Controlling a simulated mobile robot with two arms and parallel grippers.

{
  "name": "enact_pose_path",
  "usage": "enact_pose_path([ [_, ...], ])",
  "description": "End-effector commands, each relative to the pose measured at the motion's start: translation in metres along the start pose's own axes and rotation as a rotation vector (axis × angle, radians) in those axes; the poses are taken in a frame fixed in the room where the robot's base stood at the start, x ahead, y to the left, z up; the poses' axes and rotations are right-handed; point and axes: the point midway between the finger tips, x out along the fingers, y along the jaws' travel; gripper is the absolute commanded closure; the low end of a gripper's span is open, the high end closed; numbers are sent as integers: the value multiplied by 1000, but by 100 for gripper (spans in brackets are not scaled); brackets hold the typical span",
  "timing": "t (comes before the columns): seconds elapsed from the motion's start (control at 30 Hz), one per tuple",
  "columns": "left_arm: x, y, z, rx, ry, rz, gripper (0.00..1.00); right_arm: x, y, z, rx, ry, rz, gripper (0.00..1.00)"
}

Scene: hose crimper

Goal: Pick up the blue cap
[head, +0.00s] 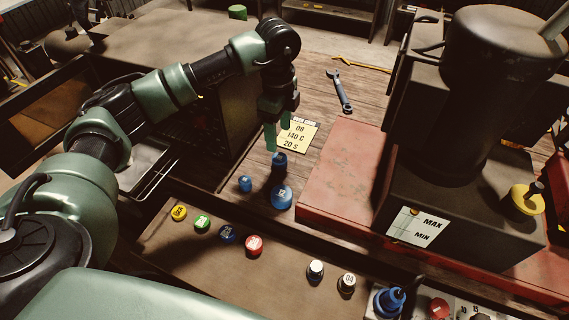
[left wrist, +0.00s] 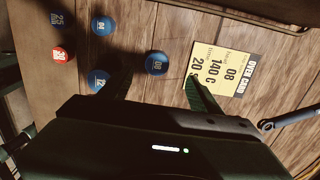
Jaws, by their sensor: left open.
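Three blue caps stand on the wooden bench. The one marked 08 (head: 280,160) is just below my left gripper (head: 277,144). A larger one marked 12 (head: 281,197) is nearer, and a small one (head: 245,183) is to its left. In the left wrist view, the 08 cap (left wrist: 157,64) shows beyond and between the fingers of my open left gripper (left wrist: 162,88). The 12 cap (left wrist: 98,80) and the small cap (left wrist: 102,26) lie to its left. I cannot tell whether a finger touches the 08 cap. My right gripper is not in view.
A yellow card (head: 298,133) and a blue wrench (head: 341,91) lie behind the caps. A red machine base (head: 345,170) limits the right. Along the front ledge sit yellow (head: 179,213), green (head: 202,223), dark blue (head: 227,234) and red (head: 254,245) caps.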

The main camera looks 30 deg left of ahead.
Motion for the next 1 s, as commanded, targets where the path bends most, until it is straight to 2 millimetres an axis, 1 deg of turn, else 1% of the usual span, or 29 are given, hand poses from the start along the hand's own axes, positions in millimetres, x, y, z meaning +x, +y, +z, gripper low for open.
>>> enact_pose_path([
  [0.03,7,0,0,0,0,0,36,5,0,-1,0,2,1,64],
  [0.13,13,0,0,1,1,2,36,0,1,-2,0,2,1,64],
  [0.27,26,1,-1,2,2,3,36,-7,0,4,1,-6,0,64],
  [0.4,42,2,-3,3,3,5,36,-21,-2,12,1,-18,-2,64],
  [0.5,57,2,-4,3,2,5,36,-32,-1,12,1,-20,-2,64],
  [0.6,72,1,-4,2,3,2,36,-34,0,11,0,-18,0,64],
  [0.73,82,1,-4,4,3,1,36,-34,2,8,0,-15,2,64],
  [0.9,82,1,-4,4,4,0,36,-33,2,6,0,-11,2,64],
  [0.93,82,1,-4,4,4,0,39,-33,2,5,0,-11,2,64],
  [0.97,82,1,-4,4,4,0,47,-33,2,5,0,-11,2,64],
  [1.0,82,1,-4,4,4,0,58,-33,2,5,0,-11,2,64],
])
